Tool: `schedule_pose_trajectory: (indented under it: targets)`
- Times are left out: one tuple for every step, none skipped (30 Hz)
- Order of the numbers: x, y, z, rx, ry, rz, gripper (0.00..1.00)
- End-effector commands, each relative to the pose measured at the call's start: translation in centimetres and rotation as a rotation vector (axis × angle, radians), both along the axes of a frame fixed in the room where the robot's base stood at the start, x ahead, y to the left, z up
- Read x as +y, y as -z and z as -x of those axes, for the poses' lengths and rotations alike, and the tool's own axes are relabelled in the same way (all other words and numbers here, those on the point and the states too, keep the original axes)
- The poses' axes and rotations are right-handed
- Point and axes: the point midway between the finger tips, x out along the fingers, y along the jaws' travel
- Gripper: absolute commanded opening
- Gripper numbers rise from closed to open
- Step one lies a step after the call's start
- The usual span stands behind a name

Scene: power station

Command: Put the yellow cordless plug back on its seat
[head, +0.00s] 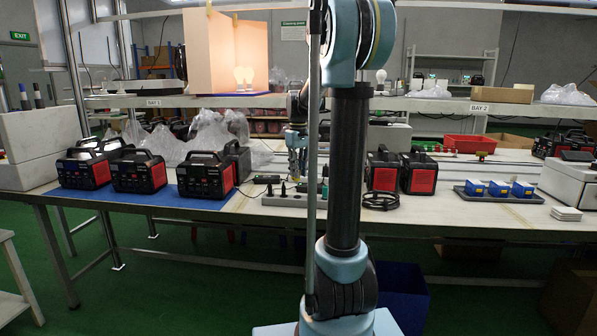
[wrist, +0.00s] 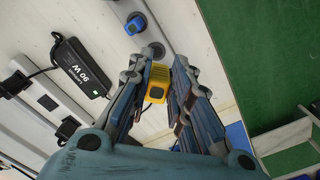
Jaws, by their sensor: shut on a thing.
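The yellow cordless plug (wrist: 157,83) is a small boxy block in the wrist view, between the fingers of my gripper (wrist: 160,63). The gripper is shut on it. A dark round seat (wrist: 154,49) on the grey strip (wrist: 166,16) shows just beyond the plug's far end. I cannot tell whether plug and seat touch. A blue plug (wrist: 135,24) sits on the same strip farther up. In the head view my gripper (head: 297,172) is low over the bench behind the strip (head: 285,200); the yellow plug cannot be made out there.
A black power adapter (wrist: 80,67) with a cable lies left of the gripper. Another grey strip (wrist: 52,92) with dark sockets is farther left. In the head view, black-and-red power stations (head: 206,174) stand left, and a cable coil (head: 381,201) lies right of the strip.

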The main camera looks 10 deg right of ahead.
Motion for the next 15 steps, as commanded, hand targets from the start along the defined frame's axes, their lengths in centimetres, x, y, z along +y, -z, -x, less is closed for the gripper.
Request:
schedule_pose_trajectory:
  targets:
    - [-0.3, 0.0, 0.0, 0.000, 0.004, 0.000, 0.00]
    - [-0.4, 0.0, 0.0, 0.000, 0.006, 0.000, 0.00]
    - [-0.5, 0.0, 0.0, 0.000, 0.007, 0.000, 0.00]
    - [-0.6, 0.0, 0.0, 0.000, 0.008, 0.000, 0.00]
    - [-0.6, 0.0, 0.0, 0.000, 0.009, 0.000, 0.00]
    - [-0.7, 0.0, 0.0, 0.000, 0.009, 0.000, 0.00]
    - [-0.7, 0.0, 0.0, 0.000, 0.010, 0.000, 0.00]
    - [-0.7, 0.1, 0.0, 0.000, 0.010, 0.000, 0.00]
    - [-0.7, 0.2, 0.0, 0.000, 0.010, 0.000, 0.00]
    - [-0.8, 0.3, 0.0, 0.000, 0.011, 0.000, 0.00]
    - [-0.8, 0.4, 0.0, 0.000, 0.011, 0.000, 0.00]
    - [-0.8, 0.6, 0.0, 0.000, 0.011, 0.000, 0.00]
    - [-0.8, 0.7, 0.0, 0.000, 0.011, 0.000, 0.00]
    - [-0.8, 1.0, 0.0, 0.000, 0.011, 0.000, 0.00]
    - [-0.8, 1.2, 0.0, 0.000, 0.011, 0.000, 0.00]
